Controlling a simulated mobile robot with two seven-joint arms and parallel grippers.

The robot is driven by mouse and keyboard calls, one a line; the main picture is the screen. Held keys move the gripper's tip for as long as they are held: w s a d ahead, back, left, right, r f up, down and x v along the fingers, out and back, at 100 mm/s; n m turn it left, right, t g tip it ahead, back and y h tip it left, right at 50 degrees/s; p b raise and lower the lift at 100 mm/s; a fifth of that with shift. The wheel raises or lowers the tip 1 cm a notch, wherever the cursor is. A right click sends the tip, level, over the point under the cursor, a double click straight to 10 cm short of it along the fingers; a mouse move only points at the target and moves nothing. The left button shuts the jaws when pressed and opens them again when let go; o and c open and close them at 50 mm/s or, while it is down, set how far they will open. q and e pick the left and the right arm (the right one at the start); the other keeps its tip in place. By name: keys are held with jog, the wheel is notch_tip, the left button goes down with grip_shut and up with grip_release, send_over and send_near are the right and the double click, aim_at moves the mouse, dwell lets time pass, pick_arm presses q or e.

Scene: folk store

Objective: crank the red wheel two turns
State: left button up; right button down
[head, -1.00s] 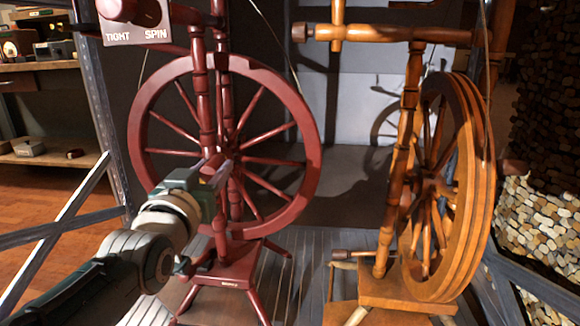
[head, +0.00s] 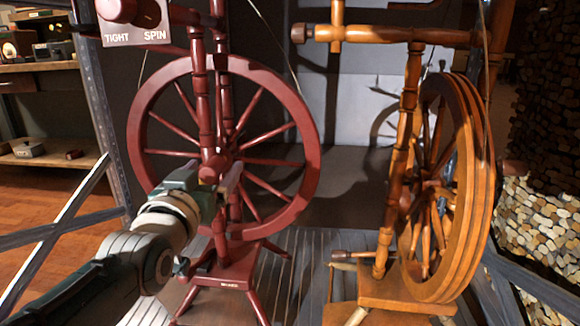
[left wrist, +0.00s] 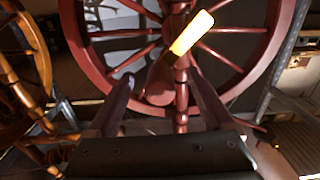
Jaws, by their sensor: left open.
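The red wheel (head: 306,175) stands upright on a dark red spinning-wheel frame in the middle left of the head view. It also fills the top of the left wrist view (left wrist: 90,85). My left gripper (head: 228,180) is in front of the wheel's hub, open, and covers part of the lower spokes. In the left wrist view my left gripper (left wrist: 163,95) has its fingers spread on both sides of a rounded red knob (left wrist: 160,82); I cannot tell whether they touch it. A pale yellow-white peg (left wrist: 190,33) sticks out beyond the knob. My right gripper is not in view.
An orange wooden spinning wheel (head: 470,190) stands to the right. A sign reading TIGHT and SPIN (head: 136,33) hangs under a red knob at upper left. Grey metal bars and a shelf (head: 40,68) are at left; stacked logs (head: 540,225) are at far right.

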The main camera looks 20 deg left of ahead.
pick_arm(q)
jog(key=shift+p+v, duration=1)
jog(key=p+v, duration=0.3)
jog(key=v, duration=0.1)
jog(key=shift+s+d+r, duration=0.1)
jog(key=shift+s+d, duration=0.05)
jog(key=shift+p+v, duration=0.6)
jog(key=shift+v, duration=0.75)
